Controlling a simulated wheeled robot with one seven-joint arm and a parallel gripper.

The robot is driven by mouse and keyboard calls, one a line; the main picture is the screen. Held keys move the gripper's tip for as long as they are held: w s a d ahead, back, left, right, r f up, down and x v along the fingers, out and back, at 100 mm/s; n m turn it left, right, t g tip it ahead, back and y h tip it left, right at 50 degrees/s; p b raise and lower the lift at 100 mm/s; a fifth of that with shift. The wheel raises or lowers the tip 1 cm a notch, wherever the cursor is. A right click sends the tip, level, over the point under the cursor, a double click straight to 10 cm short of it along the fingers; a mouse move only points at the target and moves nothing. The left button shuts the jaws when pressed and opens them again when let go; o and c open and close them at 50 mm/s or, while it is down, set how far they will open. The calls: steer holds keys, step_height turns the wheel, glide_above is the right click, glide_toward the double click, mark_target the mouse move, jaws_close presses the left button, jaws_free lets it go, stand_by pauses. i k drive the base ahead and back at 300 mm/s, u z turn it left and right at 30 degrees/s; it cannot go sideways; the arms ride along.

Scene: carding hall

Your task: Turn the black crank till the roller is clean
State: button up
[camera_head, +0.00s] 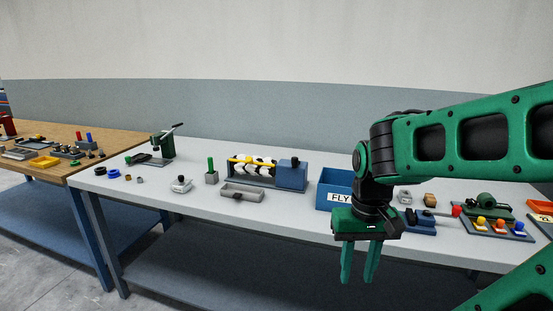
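A roller (262,164) with black and white patches sits in a grey and blue stand on the white table, with a yellow bar along it. A blue block (292,175) is at the stand's right end. A small dark part (296,160) shows on the block; I cannot tell if it is the black crank. My gripper (357,280) points down in front of the table's front edge, right of the roller stand and apart from it. Its two green fingers are apart with nothing between them.
A grey tray (242,192) lies in front of the roller. A blue box marked FLY (337,180) stands right of it, partly behind my gripper. A green post (211,172) stands at left. Several small fittings lie at right. The table's front edge (285,226) is clear.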

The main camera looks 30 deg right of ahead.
mark_target(295, 161)
steer(key=u, duration=0.05)
steer(key=i, duration=1)
steer(key=z, duration=0.05)
